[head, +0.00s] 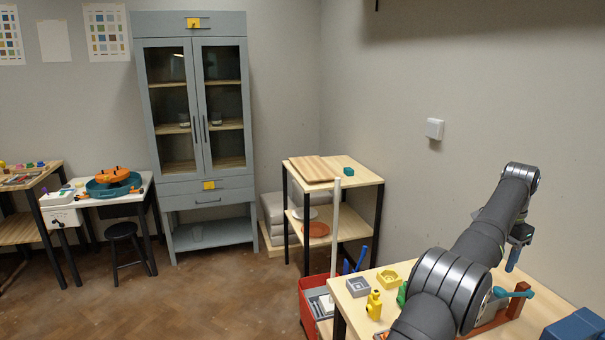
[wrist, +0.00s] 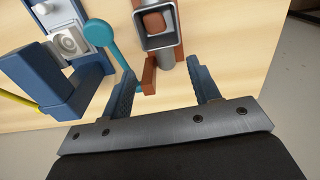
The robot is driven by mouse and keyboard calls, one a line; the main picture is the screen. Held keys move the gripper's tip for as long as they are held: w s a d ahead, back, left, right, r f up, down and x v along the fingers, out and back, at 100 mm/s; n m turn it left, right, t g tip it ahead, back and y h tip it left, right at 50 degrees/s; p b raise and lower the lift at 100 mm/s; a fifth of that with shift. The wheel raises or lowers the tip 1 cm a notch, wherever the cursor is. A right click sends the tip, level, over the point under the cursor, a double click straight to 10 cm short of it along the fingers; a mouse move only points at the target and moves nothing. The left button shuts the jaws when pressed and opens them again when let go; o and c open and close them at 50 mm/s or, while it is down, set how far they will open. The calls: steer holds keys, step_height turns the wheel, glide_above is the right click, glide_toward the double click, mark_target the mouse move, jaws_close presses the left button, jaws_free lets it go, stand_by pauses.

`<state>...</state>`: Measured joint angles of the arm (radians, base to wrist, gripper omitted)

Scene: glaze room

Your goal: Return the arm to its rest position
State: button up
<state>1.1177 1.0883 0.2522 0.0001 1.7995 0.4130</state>
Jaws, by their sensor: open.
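My gripper (wrist: 161,74) shows in the wrist view with its two blue fingers spread wide. Nothing is held between them. A brick-red piece and a grey bar appear between and beyond the fingertips; I cannot tell how far below they are. In the head view my arm reaches from the bottom up over the workbench (head: 547,292) at the right. There a blue finger of my gripper (head: 513,259) points down above the bench; the other finger is not clear.
On the bench are a teal round-ended tool (head: 512,292), a brick-red stand (head: 511,311), a blue block (head: 575,326), a yellow bottle (head: 374,305) and a grey square piece (head: 358,287). The wrist view shows a grey square holder (wrist: 140,32) with a red-brown piece inside. A wall stands close behind.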

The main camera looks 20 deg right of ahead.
step_height(320, 180, down, 4)
step_height(320, 180, up, 5)
steer(key=s+a+r+n, duration=0.1)
steer(key=s+a, duration=0.3)
steer(key=s, duration=0.7)
steer(key=s+a, duration=0.4)
steer(key=s, duration=0.8)
steer(key=s+a+f, duration=0.4)
steer(key=s+a, duration=0.3)
steer(key=a, duration=0.4)
steer(key=s+a+f, duration=0.5)
steer(key=s+a, duration=0.2)
steer(key=a, duration=0.4)
steer(key=shift+m, duration=0.4)
steer(key=shift+a, duration=0.1)
